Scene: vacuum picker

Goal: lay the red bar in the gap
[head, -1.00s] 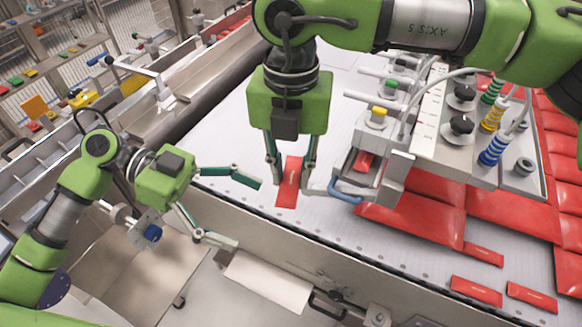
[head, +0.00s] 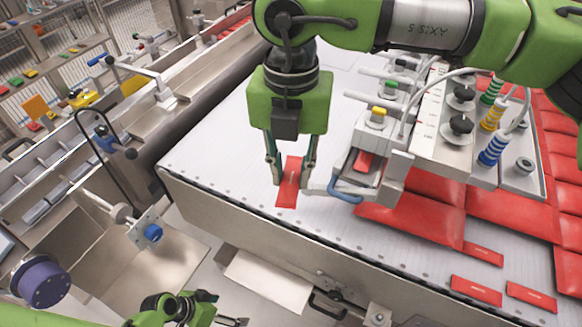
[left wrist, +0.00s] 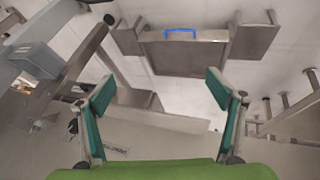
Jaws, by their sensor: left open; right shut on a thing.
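A red bar (head: 288,190) stands out against the white perforated bed, between the fingers of my right gripper (head: 291,176). The right gripper points down and is shut on the bar; whether the bar touches the bed is hard to tell. My left gripper (head: 222,321) is at the bottom edge of the head view, partly cut off, away from the bed. In the left wrist view the left gripper (left wrist: 160,85) is open with nothing between its fingers. I cannot clearly make out which space is the gap.
The grey picker head (head: 375,150) with a blue hook stands just right of the right gripper. Large red pads (head: 420,222) cover the bed's right side. Several loose red bars (head: 476,290) lie at the front right. The bed left of the right gripper is clear.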

